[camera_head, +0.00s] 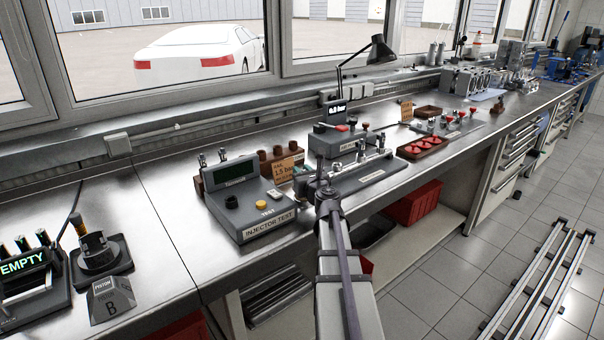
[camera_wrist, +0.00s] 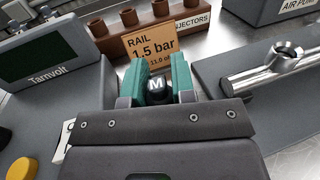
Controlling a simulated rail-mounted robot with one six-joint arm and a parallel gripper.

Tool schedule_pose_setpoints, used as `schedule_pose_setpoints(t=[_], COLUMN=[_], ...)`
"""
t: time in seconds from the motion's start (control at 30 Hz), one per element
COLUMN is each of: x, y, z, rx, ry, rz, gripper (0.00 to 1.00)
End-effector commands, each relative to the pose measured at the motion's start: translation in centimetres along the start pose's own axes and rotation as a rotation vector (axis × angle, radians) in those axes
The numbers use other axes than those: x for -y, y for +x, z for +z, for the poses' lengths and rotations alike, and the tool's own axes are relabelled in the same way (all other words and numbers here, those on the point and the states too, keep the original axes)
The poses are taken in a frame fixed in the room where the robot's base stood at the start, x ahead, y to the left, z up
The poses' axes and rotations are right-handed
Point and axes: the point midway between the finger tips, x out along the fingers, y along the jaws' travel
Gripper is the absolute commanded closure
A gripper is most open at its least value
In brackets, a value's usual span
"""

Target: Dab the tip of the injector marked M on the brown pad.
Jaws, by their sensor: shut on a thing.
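In the wrist view my gripper (camera_wrist: 157,82) has its green fingers shut on the injector marked M (camera_wrist: 155,84). Its black top with a white M shows between the fingers. The injector's tip is hidden below the fingers and the gripper body. In the head view my arm reaches over the bench between the injector tester and the rail stand, and the held injector is not clear there. I cannot make out the brown pad for certain in either view.
The injector tester (camera_head: 243,199) stands left of my gripper. A brown injector rack (camera_wrist: 190,22) with a "RAIL 1.5 bar" card (camera_wrist: 153,44) stands beyond it. A metal rail (camera_wrist: 285,65) lies to the right. A tray with red parts (camera_head: 423,148) is farther right.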

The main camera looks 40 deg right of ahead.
Motion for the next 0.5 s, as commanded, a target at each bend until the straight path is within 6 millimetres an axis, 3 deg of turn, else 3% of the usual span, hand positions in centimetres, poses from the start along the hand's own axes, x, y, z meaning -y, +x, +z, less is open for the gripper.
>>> schedule_pose_setpoints(t=[0.5], x=[0.00], y=[0.00], z=[-0.69], rx=[0.000], ry=[0.000], rz=[0.000], gripper=[1.00])
